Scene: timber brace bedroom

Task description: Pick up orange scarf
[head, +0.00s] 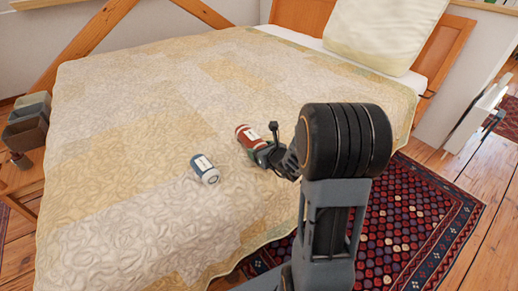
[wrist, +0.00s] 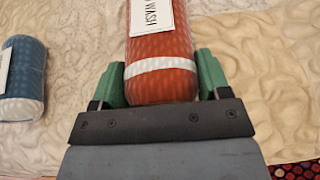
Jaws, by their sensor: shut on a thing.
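The orange scarf appears as a rolled, orange-red cylinder (head: 247,136) with a white band and a pale label, lying on the bed. In the wrist view the scarf (wrist: 162,50) runs away from me between the green fingers, and its label shows the word WASH. My gripper (head: 259,149) reaches in from the right in the head view. In the wrist view my gripper (wrist: 161,76) has one finger on each side of the scarf's near end and is shut on it. The scarf's far end is cut off in the wrist view. I cannot tell whether it is lifted off the quilt.
A blue roll with a white end (head: 206,169) lies on the quilt (head: 110,150) to the left of the scarf; it also shows in the wrist view (wrist: 22,75). A large pillow (head: 385,35) is at the headboard. A patterned rug (head: 420,225) lies beside the bed.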

